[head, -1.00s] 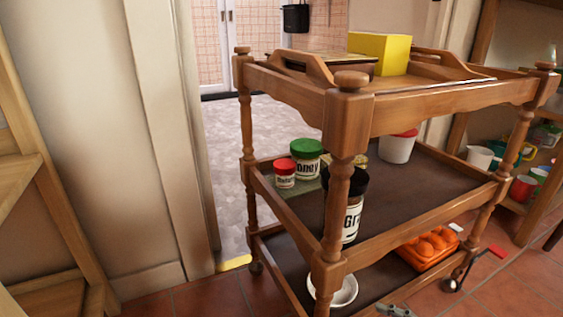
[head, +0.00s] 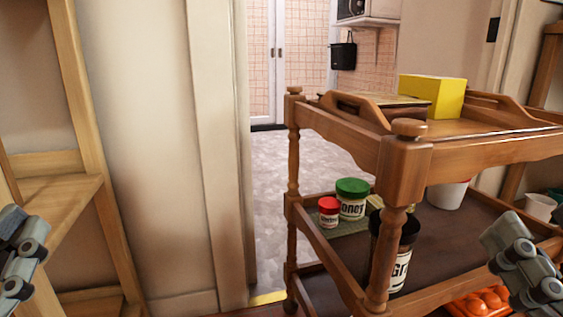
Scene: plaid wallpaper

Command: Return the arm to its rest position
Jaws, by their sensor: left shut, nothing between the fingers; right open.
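My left gripper (head: 20,258) shows at the left edge of the head view, grey and partly cut off, in front of a wooden shelf frame. It is shut and empty. My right gripper (head: 525,265) is at the lower right, in front of the wooden cart (head: 405,170) in the picture. It is open, and nothing shows in it. Most of both arms is outside the view.
The cart carries a yellow box (head: 432,96) on top and jars with red (head: 329,206), green (head: 352,190) and black (head: 396,225) lids below. An orange tray (head: 480,302) is lower. A wooden shelf (head: 60,205) stands left. A doorway opens behind.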

